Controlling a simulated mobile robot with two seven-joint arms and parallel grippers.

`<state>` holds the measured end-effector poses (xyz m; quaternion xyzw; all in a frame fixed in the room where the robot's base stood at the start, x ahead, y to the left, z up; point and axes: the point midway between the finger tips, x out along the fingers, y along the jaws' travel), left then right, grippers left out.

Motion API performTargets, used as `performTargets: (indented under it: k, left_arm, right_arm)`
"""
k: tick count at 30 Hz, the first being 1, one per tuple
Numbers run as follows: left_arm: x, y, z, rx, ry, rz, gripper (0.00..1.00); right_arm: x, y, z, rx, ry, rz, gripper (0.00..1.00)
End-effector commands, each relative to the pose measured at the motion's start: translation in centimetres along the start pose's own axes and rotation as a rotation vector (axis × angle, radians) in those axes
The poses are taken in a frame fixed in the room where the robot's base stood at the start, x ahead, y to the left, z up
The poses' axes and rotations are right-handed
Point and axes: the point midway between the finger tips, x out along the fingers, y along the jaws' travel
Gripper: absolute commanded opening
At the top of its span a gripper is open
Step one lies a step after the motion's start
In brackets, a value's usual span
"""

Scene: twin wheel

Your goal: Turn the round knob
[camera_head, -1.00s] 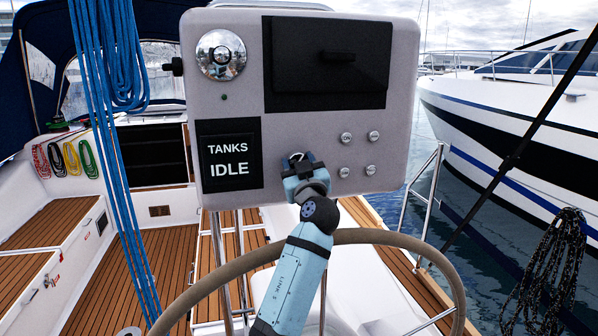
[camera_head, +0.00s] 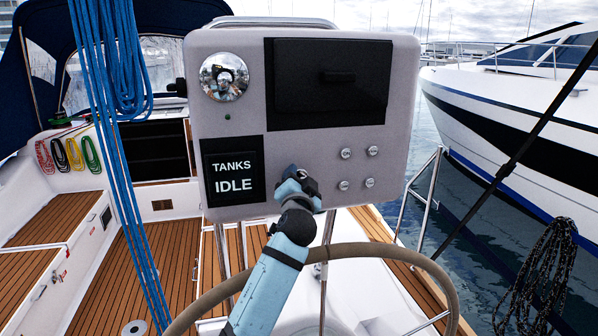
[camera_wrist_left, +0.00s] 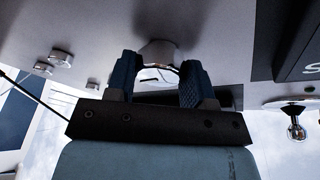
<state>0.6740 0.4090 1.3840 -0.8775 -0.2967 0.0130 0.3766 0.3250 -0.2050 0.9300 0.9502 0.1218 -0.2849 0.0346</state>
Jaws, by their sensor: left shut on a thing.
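My left gripper (camera_head: 298,175) is at the lower middle of the grey console (camera_head: 325,160), right of the TANKS IDLE display. In the left wrist view, the pale round knob (camera_wrist_left: 158,50) sticks out from the console face. The two blue fingers of the gripper stand on either side of it, shut on it. In the head view the gripper hides the knob. The display (camera_head: 232,178) reads "TANKS IDLE". My right gripper is not in view.
A steering wheel (camera_head: 440,275) curves below the console, close to my left arm. Several small buttons (camera_head: 346,153) sit right of the gripper. A dark panel (camera_head: 330,78) is above. Blue ropes (camera_head: 115,150) hang at the left.

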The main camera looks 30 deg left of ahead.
Motion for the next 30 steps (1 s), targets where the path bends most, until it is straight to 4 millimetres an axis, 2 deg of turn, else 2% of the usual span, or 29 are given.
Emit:
performTargets:
  k: [15,30]
  left_arm:
    - [0.1,-0.34,-0.21,0.401,-0.024,0.132,0.24]
    - [0.11,-0.34,-0.23,0.54,-0.034,0.18,0.24]
  right_arm:
    - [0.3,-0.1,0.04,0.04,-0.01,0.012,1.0]
    - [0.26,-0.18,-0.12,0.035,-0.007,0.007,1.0]
